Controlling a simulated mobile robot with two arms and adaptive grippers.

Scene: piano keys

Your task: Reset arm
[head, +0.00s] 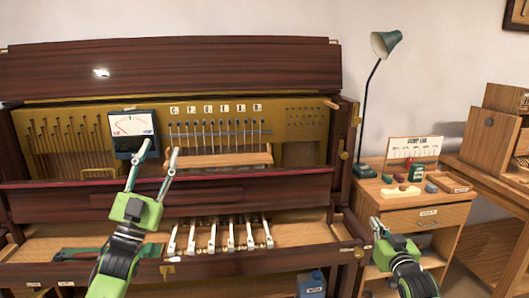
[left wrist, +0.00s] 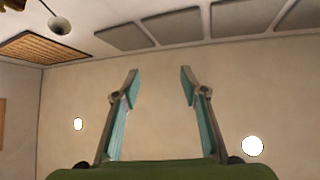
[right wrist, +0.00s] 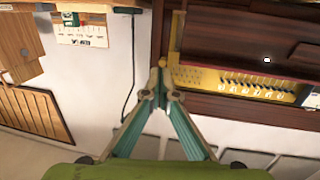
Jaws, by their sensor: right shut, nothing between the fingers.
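My left gripper (head: 157,163) is raised in front of the open piano (head: 200,72), at the height of the meter, with its fingers apart. In the left wrist view its fingers (left wrist: 158,85) are open with only wall and ceiling beyond and nothing between them. My right gripper (head: 377,224) is at the lower right, between the piano's right end and the side cabinet. In the right wrist view its fingertips (right wrist: 160,76) meet and hold nothing. The piano keys (head: 222,234) show as a row of several white keys below my left gripper's level.
A meter (head: 133,124) and a wooden rail (head: 217,157) are close behind my left gripper. The side cabinet (head: 405,212) with small boxes, a sign and a green lamp (head: 385,43) stands at the right. A blue container (head: 311,284) is low by the piano.

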